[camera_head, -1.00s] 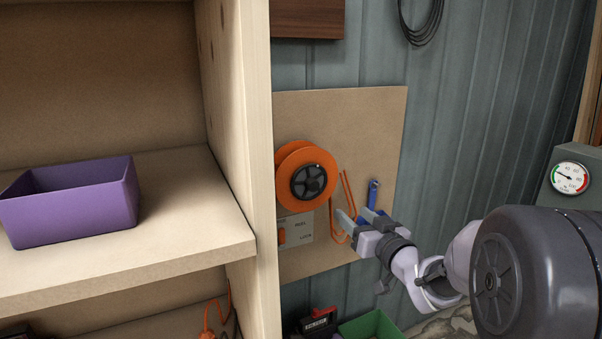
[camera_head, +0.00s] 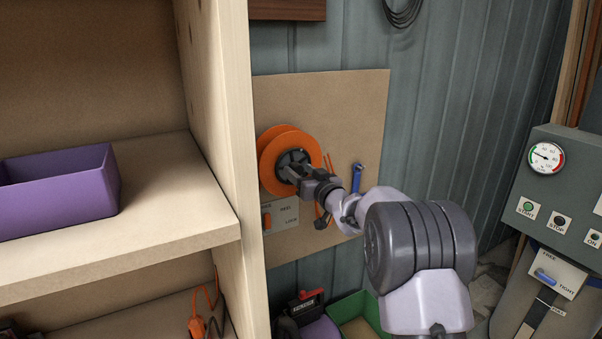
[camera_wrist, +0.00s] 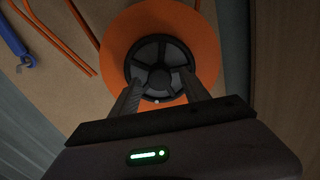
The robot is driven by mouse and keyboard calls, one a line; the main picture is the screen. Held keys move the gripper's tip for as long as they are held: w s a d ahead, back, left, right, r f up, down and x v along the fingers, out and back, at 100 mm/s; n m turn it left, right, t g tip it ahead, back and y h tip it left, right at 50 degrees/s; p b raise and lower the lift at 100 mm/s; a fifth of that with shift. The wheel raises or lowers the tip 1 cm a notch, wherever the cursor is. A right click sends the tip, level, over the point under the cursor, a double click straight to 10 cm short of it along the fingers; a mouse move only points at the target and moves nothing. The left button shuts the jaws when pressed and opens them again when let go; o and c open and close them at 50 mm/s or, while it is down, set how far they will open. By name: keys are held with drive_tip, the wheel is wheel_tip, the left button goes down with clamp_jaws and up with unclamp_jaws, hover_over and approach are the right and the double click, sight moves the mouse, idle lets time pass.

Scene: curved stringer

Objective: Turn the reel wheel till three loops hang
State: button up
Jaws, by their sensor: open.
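The orange reel (camera_head: 277,150) is mounted on a tan board (camera_head: 350,105), with a dark spoked hub wheel at its centre (camera_wrist: 158,52). My gripper (camera_head: 290,172) is in front of the hub, its jaws open. In the wrist view my gripper's fingers (camera_wrist: 160,82) reach to the lower left and lower right of the hub; I cannot tell if they touch it. A small pale dot shows on the hub's lower rim between them. Orange cord (camera_wrist: 55,40) hangs beside the reel; in the head view my gripper hides much of it, so the loops cannot be counted.
A plate marked FREE, REEL and LOCK (camera_head: 285,214) with an orange lever (camera_head: 267,220) is below the reel. A blue tool (camera_head: 357,180) hangs to the right. The wooden shelf's upright (camera_head: 225,120) is close at left. A control box (camera_head: 565,185) stands at right.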

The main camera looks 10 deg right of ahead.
clamp_jaws()
